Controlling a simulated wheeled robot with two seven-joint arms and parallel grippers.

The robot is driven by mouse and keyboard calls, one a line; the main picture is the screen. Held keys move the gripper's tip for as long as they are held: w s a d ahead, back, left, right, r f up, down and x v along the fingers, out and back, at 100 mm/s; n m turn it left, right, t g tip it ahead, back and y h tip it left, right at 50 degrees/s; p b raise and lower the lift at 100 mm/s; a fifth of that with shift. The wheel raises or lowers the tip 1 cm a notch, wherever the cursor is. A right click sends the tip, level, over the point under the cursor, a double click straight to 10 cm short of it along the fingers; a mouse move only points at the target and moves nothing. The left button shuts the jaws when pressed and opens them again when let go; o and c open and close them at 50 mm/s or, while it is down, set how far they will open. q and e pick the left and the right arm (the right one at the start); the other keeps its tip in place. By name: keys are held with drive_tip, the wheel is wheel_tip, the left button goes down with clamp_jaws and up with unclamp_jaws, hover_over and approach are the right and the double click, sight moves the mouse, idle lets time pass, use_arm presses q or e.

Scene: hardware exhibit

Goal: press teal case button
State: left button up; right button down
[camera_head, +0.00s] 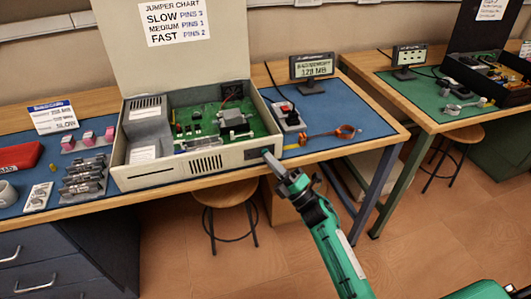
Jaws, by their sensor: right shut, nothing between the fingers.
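The beige computer case (212,168) stands open on the blue mat, its lid raised at the back and a green circuit board (200,122) inside. A dark label-like patch (252,153) shows at the right end of its front face. My right gripper (267,155) is shut and empty, its tip at the front right corner of the case. I cannot tell whether the tip touches the case. The teal button cannot be made out clearly; the gripper tip may cover it. My left gripper is out of view.
A small monitor (312,67), a power strip (289,117) and an orange strap (322,136) are right of the case. Metal parts (83,177) and a red box (20,157) lie left. Stools (226,196) stand below. Open floor is in front.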

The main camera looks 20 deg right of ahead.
drive_tip(key=shift+s, duration=0.6)
drive_tip(key=shift+s+d+p, duration=0.1)
drive_tip(key=shift+s+p, duration=0.55)
drive_tip(key=shift+s, duration=1.9)
